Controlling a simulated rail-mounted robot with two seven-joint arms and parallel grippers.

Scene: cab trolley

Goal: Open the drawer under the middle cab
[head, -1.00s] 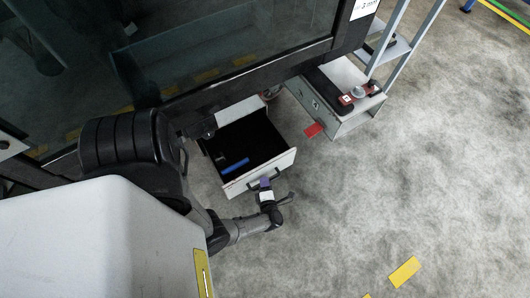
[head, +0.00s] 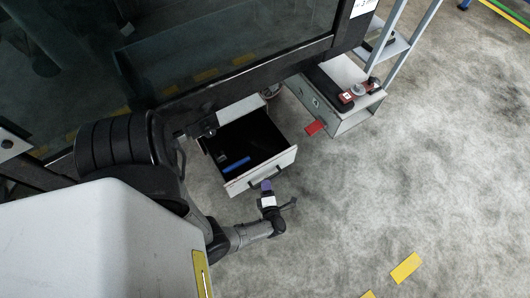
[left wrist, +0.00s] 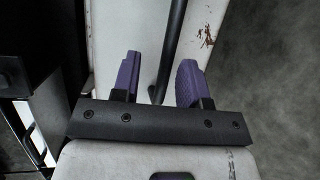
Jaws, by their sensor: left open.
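The drawer (head: 240,186) under the cab is pulled out, its dark inside showing in the head view. A blue object (head: 236,165) lies in it. The drawer's pale front shows in the left wrist view (left wrist: 138,25), with its dark bar handle (left wrist: 172,45) running across the picture between my two purple fingers. My left gripper (head: 266,186) is open at the drawer front, by the handle. In the left wrist view its fingers (left wrist: 160,70) stand apart on either side of the bar, with visible gaps. My right gripper is not in view.
The cab's dark window (head: 230,45) fills the upper left. A second grey box unit (head: 345,115) with a red-and-black item on it stands right of the drawer, and a red plate (head: 316,128) sticks out beside it.

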